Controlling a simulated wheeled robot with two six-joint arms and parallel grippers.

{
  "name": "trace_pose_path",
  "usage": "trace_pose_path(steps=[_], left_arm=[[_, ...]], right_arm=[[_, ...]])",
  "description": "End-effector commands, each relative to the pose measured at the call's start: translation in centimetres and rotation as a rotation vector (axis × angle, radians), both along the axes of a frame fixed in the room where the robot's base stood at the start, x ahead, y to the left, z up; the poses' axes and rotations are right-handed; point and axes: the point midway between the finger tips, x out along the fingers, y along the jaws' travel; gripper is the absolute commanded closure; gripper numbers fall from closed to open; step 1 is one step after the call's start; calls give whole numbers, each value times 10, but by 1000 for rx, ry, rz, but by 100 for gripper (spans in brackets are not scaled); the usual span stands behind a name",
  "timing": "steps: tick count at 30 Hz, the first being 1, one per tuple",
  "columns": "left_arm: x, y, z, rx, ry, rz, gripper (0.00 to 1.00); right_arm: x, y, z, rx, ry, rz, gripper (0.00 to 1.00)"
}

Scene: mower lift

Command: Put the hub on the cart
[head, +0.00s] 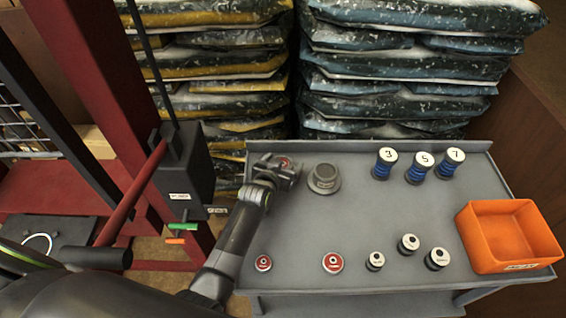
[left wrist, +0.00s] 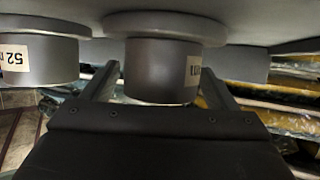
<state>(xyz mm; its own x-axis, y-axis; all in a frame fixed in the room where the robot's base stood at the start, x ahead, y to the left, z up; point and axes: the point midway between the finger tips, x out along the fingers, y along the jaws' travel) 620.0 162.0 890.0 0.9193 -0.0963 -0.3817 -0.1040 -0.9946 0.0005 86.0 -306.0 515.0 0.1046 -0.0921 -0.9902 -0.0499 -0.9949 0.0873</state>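A grey flanged hub-like part (head: 324,180) stands on the grey table, which looks like the cart (head: 310,225). My left gripper (head: 286,169) is just left of that part, low over the table's back left corner. In the left wrist view, turned upside down, a dark flanged cylinder (left wrist: 160,72) is between the two fingers, flange against the grey surface. A thin gap shows at one finger, so the gripper looks open around it. A second flanged part (left wrist: 38,58), with a "52" label, stands beside it. My right gripper is not in view.
Blue spools (head: 415,168) numbered 3, 5 and 7 stand at the back right. An orange bin (head: 508,238) is at the right edge. Red-topped discs (head: 333,262) and small dark pieces (head: 408,243) lie along the front. A red frame (head: 95,90) rises at left; stacked bags (head: 400,70) stand behind.

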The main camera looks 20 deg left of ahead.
Motion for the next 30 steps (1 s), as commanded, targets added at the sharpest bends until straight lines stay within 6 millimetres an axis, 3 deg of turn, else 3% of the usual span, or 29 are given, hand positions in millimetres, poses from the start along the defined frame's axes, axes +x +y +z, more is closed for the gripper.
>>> trace_pose_path(steps=[14,30], left_arm=[[-8,1,4,-1,1,2,17],[-80,8,34,-1,0,2,17]], right_arm=[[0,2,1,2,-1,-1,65],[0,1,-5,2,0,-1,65]])
